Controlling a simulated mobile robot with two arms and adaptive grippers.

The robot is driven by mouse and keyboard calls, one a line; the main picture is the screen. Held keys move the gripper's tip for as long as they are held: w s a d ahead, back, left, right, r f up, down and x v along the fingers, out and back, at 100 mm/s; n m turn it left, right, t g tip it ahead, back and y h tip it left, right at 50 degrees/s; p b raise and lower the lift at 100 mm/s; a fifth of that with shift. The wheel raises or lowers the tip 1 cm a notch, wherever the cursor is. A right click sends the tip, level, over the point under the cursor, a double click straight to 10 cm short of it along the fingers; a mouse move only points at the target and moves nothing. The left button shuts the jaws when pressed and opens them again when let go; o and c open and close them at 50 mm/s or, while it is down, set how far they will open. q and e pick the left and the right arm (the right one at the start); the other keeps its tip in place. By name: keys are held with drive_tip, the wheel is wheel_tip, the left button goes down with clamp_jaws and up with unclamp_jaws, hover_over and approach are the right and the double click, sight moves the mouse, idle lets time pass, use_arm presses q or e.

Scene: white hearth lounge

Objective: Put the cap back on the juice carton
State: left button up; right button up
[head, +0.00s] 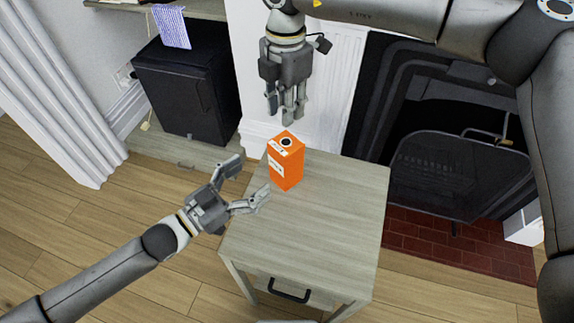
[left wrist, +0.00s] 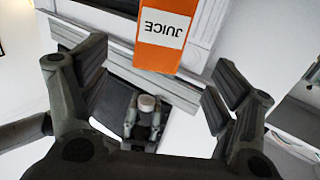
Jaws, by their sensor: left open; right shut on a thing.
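The orange juice carton (head: 287,166) stands upright on the small table, with a dark round opening showing on its top. In the left wrist view the carton (left wrist: 164,50) appears upside down, its label between and beyond my left fingers. My left gripper (head: 252,179) is open and empty, left of the carton and apart from it. My right gripper (head: 286,112) points down above the carton, its fingers closed together. In the left wrist view it is shut on a small pale round piece, which looks like the cap (left wrist: 148,101). The cap is hidden in the head view.
The pale wooden table (head: 325,225) is bare apart from the carton, with a drawer in front. A black cabinet (head: 190,85) stands at the back left. A dark fireplace (head: 450,165) with a brick hearth lies to the right.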

use_arm(q)
drive_tip(key=x, duration=1.1)
drive_tip(key=shift+w+d, duration=0.15)
drive_tip(key=c, duration=1.5)
drive_tip(key=shift+c, duration=0.2)
use_arm(e)
hover_over(286, 143)
drive_tip(key=shift+w+f, duration=0.1)
drive_tip(key=shift+f, duration=2.4)
drive_tip(key=shift+f, duration=0.85)
drive_tip(key=shift+f, duration=0.6)
